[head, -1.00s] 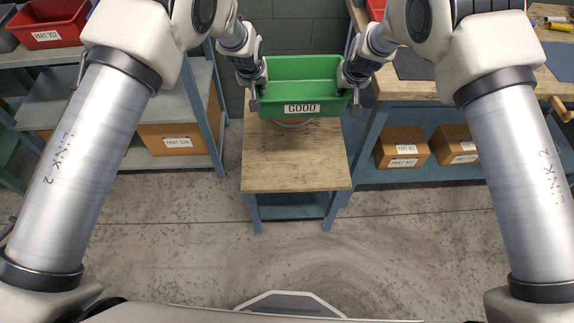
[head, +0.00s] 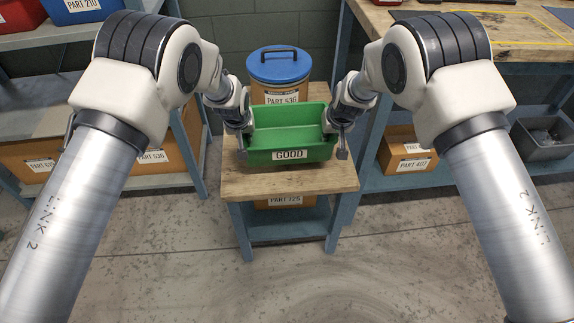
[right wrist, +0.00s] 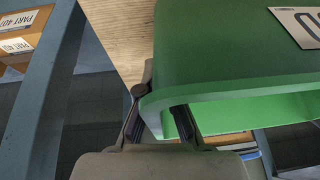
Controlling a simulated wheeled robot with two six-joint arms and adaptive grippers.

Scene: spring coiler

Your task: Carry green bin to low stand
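The green bin (head: 288,156), labelled GOOD, is upright and looks empty in the head view. It is over the low wooden-topped stand (head: 285,184); I cannot tell whether its base touches the top. My left gripper (head: 242,145) is at the bin's left end and appears shut on its rim. My right gripper (head: 341,145) is at the right end. In the right wrist view its fingers (right wrist: 158,118) straddle the rim of the green bin (right wrist: 215,60), one on each side of the wall. The bin's underside is hidden.
A drum with a blue lid (head: 279,66), labelled PART 536, stands behind the bin. A box labelled PART 725 (head: 285,201) is under the stand's top. A shelf (head: 40,122) is at left and a workbench (head: 515,40) at right. Floor in front is clear.

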